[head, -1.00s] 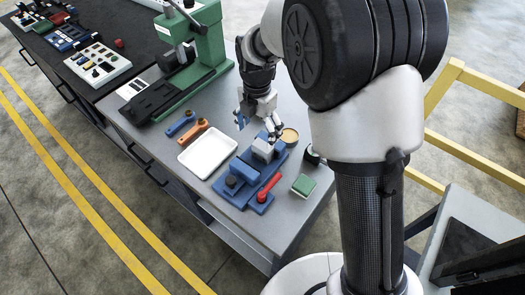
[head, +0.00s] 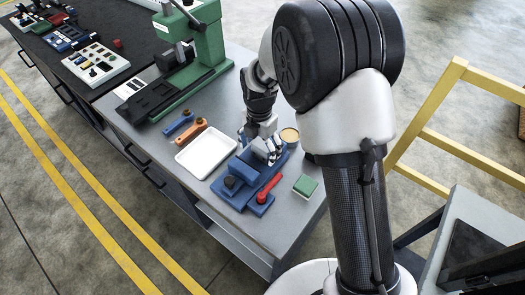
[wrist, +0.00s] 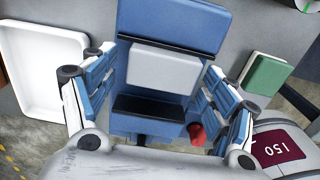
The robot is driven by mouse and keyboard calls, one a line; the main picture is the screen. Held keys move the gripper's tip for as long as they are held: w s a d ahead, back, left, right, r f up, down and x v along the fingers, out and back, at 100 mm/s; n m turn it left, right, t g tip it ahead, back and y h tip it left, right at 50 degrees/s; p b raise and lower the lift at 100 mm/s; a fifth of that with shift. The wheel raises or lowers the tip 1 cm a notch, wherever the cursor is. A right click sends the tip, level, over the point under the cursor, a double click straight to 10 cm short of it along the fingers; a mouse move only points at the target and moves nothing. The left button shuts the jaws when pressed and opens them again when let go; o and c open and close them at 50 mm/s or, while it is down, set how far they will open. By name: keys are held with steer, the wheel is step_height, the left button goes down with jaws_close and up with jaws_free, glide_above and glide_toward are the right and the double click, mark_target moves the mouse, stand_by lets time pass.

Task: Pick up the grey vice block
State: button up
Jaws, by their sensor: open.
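The grey vice block (wrist: 163,68) is a light grey box in the blue vice (wrist: 165,22). In the wrist view it lies between my two open fingers, with a gap to each finger. In the head view the blue vice (head: 240,180) stands on the grey table, and my gripper (head: 268,155) is right over the block, which it mostly hides. My gripper also shows in the wrist view (wrist: 158,105), open and empty. The vice's red handle (head: 268,188) is at its front right; it also shows in the wrist view (wrist: 196,133).
A white tray (head: 182,155) lies left of the vice, with an orange tool (head: 190,132) and a blue tool (head: 179,125) behind it. A green and white block (head: 305,186) is to the right. A round tan dish (head: 289,135) stands behind. A green press (head: 207,40) stands farther back.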

steer(key=shift+c, duration=0.5)
steer(key=c, duration=1.4)
